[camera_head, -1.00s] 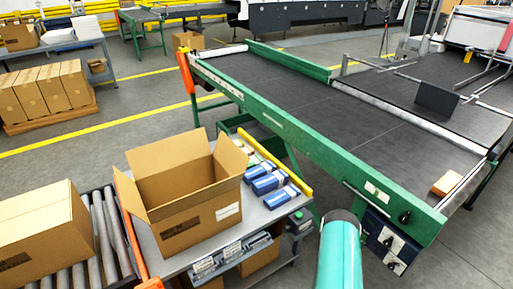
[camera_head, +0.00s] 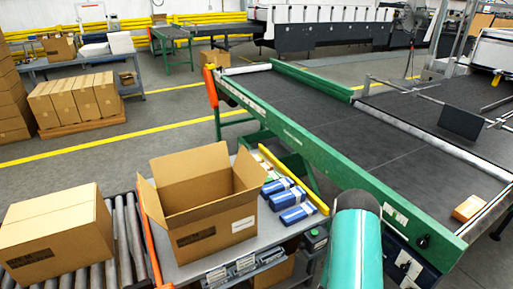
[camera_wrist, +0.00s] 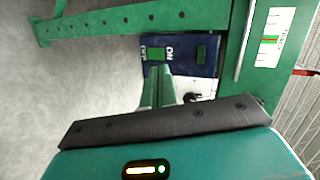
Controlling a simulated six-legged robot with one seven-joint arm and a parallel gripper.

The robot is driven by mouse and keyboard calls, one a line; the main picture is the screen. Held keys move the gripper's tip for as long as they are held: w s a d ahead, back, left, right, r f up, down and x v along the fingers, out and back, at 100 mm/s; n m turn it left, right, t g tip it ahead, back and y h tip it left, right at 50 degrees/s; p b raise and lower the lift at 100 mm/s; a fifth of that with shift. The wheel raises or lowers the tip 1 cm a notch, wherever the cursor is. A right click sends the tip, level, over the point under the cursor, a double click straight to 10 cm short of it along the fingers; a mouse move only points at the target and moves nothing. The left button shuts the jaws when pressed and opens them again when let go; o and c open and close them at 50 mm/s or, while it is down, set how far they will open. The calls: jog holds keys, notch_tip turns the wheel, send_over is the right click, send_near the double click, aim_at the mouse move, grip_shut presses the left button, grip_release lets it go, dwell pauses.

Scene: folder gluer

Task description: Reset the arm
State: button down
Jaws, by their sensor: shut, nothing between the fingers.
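My gripper (camera_wrist: 158,88) shows in the wrist view as two narrow green fingers lying together beyond a black bar on my teal wrist. It is shut and empty. It points toward a dark blue control panel (camera_wrist: 205,54) on the green conveyor frame (camera_wrist: 130,20); I cannot tell how far apart they are. In the head view my teal arm link (camera_head: 357,245) rises at the bottom, right of centre, and the gripper is out of view. The same panel (camera_head: 402,264) shows there, partly hidden by my arm.
An open cardboard box (camera_head: 205,215) and blue-and-white packs (camera_head: 290,200) stand on a grey table left of my arm. A closed box (camera_head: 55,240) sits on rollers (camera_head: 125,235). The long conveyor (camera_head: 330,130) carries a small orange-brown box (camera_head: 468,207). Grey floor is open behind the table.

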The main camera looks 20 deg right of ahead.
jog(key=w+a+r+n+t+y, duration=0.25)
jog(key=w+a+r+n, duration=0.35)
jog(key=r, duration=0.5)
jog(key=w+a+r+n+t+y, duration=0.1)
jog(key=w+a+r+n+y, duration=0.25)
jog(key=w+a+r, duration=0.5)
jog(key=s+a+r+n+y, duration=0.35)
jog(key=a+r+n, duration=0.45)
jog(key=a+r, duration=0.6)
jog(key=s+a+r+n+g+y, duration=0.1)
jog(key=s+a+r+n, duration=0.3)
jog(key=s, duration=0.4)
jog(key=s+a+r+n+g+y, duration=0.1)
jog(key=s+a+r+n, duration=0.3)
jog(key=s, duration=0.4)
jog(key=s+a+r+n+g+y, duration=0.1)
jog(key=s+a+r+n, duration=0.3)
jog(key=s, duration=0.4)
jog(key=shift+a+r+n, duration=0.15)
jog(key=shift+r+n, duration=0.3)
jog(key=shift+r, duration=0.15)
